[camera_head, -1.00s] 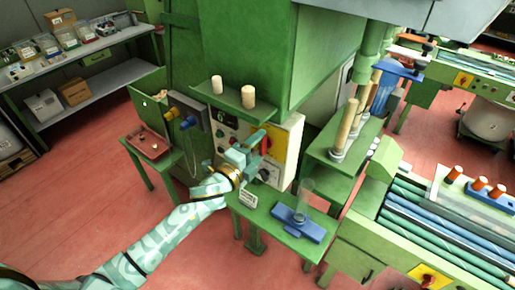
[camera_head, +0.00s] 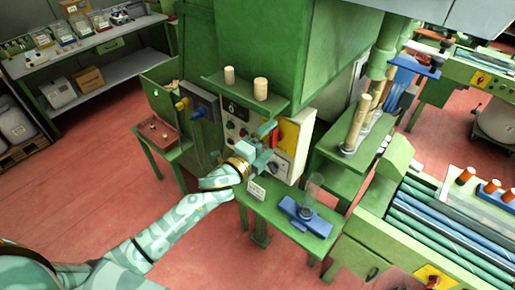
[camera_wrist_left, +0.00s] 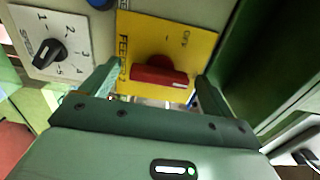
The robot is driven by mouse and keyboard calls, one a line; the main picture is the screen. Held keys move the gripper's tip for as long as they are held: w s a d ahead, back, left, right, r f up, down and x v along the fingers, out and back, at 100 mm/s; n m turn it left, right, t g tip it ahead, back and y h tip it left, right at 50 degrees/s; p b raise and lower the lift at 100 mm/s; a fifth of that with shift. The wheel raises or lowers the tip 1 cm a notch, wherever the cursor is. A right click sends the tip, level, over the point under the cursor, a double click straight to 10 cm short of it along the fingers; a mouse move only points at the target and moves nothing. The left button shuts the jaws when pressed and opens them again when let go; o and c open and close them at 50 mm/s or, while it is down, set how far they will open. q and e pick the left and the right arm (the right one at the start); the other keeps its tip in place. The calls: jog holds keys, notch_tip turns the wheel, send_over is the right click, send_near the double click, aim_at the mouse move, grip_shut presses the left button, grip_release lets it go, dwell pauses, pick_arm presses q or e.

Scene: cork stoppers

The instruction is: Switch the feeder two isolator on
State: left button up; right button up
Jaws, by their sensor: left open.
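The feeder two isolator is a red rotary handle (camera_wrist_left: 160,74) on a yellow plate (camera_wrist_left: 204,42), seen in the left wrist view. The plate is lettered FEEDER and OFF, and the red handle lies crosswise in that view. My left gripper (camera_wrist_left: 155,80) is open, with one finger on each side of the handle and a gap showing at both sides. Whether the fingers reach down around the handle is hard to tell. In the head view, my left gripper (camera_head: 270,138) is at the machine's control panel and partly covers it. My right gripper is not in view.
A black speed dial (camera_wrist_left: 50,52) is left of the plate, with a blue knob at the top. A green wall (camera_wrist_left: 240,70) rises close on the right. Below the panel, a green table (camera_head: 274,212) holds a blue stand (camera_head: 306,217). A shelf above carries two corks (camera_head: 260,89).

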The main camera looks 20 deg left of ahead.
pick_arm(q)
jog(key=b+v, duration=0.3)
jog(key=v, duration=1.3)
